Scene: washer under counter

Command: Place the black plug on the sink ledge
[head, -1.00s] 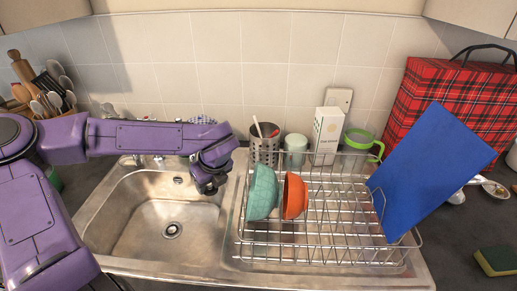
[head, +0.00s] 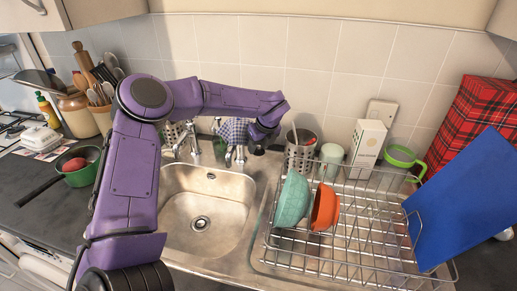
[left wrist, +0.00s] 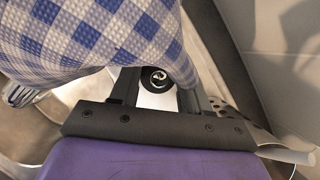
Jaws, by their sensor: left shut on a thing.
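My left gripper (head: 260,146) is over the back of the sink, beside the taps and left of the steel utensil holder. In the left wrist view its two fingers (left wrist: 156,92) are shut on the black plug (left wrist: 147,75), a small round black piece with a shiny metal centre. The plug is hard to make out in the head view. The steel sink ledge (head: 258,168) lies behind the basin; I cannot tell whether the plug touches it. My right gripper is not in view.
A blue checked cloth (head: 233,131) hangs by the taps, close to the gripper; it fills the upper left of the left wrist view (left wrist: 90,40). The utensil holder (head: 300,157) and dish rack (head: 350,230) with two bowls stand right. The sink basin (head: 205,205) is empty.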

